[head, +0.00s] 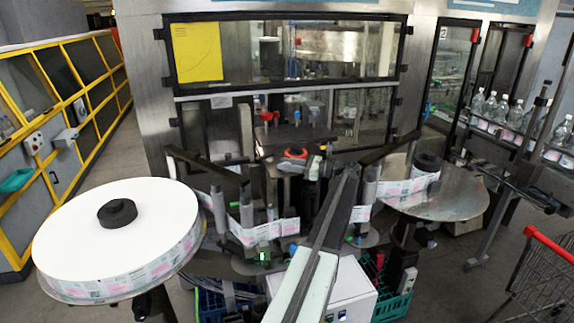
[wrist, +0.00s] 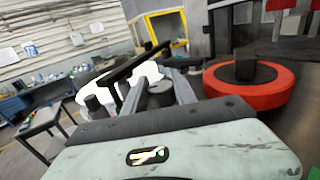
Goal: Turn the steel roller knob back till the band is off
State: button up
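The label band (head: 262,232) runs from the large white reel (head: 70,235) at left around upright steel rollers (head: 247,207), and it also shows at the right by another roller (head: 370,185). I cannot tell which roller bears the steel knob. A red-orange disc with a black block on top (head: 293,154) stands on the machine behind the rollers; a like disc (wrist: 248,85) is close at right in the wrist view. My pale arm (head: 305,280) reaches up from the bottom middle.
A round metal plate with a dark hub (head: 455,200) is at right. A red-handled cart (head: 550,245) stands at lower right, bottles (head: 505,115) behind it. Blue and green crates (head: 393,305) lie below the machine. A yellow-framed guard (head: 70,110) lines the left.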

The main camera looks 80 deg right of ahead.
jog(key=o, duration=0.3)
jog(key=shift+w, duration=0.25)
jog(key=shift+o, duration=0.2)
jog(key=shift+s, duration=0.1)
jog(key=shift+s, duration=0.1)
jog(key=s, duration=0.5)
jog(key=s+a, duration=0.1)
jog(key=s, duration=0.1)
jog(key=shift+s, duration=0.35)
